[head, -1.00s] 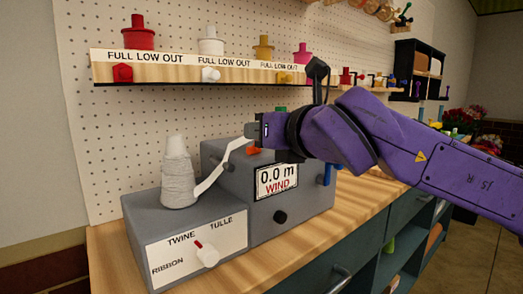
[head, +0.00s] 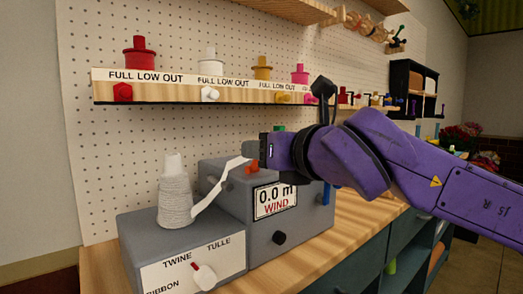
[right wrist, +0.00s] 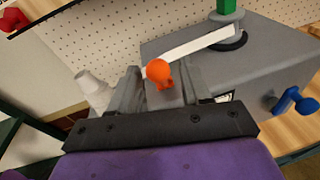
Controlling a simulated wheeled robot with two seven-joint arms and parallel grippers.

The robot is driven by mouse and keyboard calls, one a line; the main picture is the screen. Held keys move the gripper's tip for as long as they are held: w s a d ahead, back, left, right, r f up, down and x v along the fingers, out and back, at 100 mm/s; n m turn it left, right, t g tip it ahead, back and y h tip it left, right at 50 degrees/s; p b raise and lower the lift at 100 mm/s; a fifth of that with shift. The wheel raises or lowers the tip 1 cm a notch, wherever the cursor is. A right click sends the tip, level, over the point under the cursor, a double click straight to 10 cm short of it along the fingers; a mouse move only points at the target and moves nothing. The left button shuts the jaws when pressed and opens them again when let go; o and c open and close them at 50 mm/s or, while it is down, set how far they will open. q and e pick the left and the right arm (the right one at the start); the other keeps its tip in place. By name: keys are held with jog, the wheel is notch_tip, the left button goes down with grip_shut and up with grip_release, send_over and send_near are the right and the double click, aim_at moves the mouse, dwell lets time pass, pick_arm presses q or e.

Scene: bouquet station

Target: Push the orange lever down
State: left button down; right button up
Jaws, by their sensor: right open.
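The orange lever (head: 252,165) stands on top of the grey winding machine (head: 300,216), mostly hidden by my right gripper in the head view. My right gripper (head: 262,150) is open above the machine top. In the right wrist view the round orange lever end (right wrist: 159,72) shows between the two fingers of the right gripper (right wrist: 162,88). Whether a finger touches it I cannot tell. The machine's display reads 0.0 m with WIND below. My left gripper is not in view.
A white spool (head: 175,192) stands on the lower grey box, and a white strip (head: 214,190) runs from it to the machine. A selector knob (head: 204,275) is on the front. A blue lever (right wrist: 295,101) and a green post (right wrist: 226,6) are nearby. A shelf (head: 200,92) hangs behind.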

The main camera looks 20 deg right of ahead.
jog(key=v, duration=0.9)
jog(key=shift+d, duration=0.1)
